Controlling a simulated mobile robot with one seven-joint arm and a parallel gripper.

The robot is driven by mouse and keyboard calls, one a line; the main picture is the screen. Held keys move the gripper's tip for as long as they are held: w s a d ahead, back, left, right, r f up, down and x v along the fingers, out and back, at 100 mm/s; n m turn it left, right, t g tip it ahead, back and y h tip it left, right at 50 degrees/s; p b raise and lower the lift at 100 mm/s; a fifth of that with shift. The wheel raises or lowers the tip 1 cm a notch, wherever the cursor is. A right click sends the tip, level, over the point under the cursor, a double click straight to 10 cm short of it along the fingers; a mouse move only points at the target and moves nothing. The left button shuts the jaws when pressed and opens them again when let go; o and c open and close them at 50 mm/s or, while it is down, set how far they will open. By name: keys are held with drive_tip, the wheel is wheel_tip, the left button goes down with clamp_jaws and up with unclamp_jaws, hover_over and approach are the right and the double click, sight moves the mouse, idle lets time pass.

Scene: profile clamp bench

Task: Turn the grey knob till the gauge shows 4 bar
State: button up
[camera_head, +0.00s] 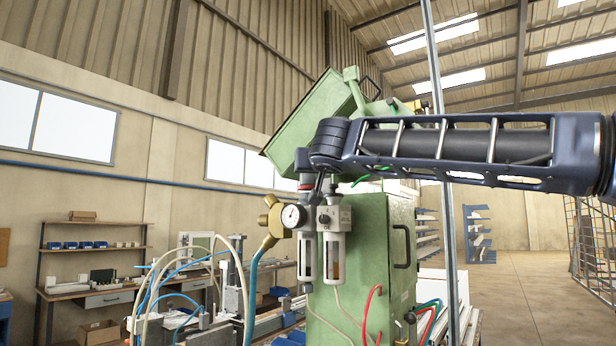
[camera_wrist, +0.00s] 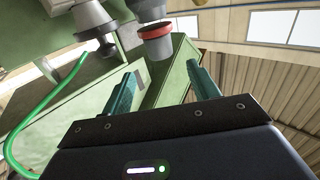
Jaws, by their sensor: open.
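The gauge (camera_head: 293,215) is a small round white dial on the front of the air service unit; its needle is too small to read. Above it, the grey knob (camera_head: 306,178) with a red ring shows just under my wrist. In the wrist view the grey knob (camera_wrist: 158,48) hangs upside down below its red ring, at the upper middle. My gripper (camera_wrist: 163,78) is open, its two teal fingers spread to either side just short of the knob, with nothing seen between them. In the head view my wrist hides most of the gripper.
Beside the gauge are a brass fitting (camera_head: 271,222) and a second unit with a clear bowl (camera_head: 334,250). The green machine cabinet (camera_head: 378,250) stands close behind. A green hose (camera_wrist: 40,120) runs along the left of the wrist view. A metal post (camera_head: 440,150) stands at the right.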

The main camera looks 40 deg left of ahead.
sight(305, 179)
drive_tip(key=x, duration=0.9)
drive_tip(key=shift+w+a+f, duration=0.1)
drive_tip(key=c, duration=1)
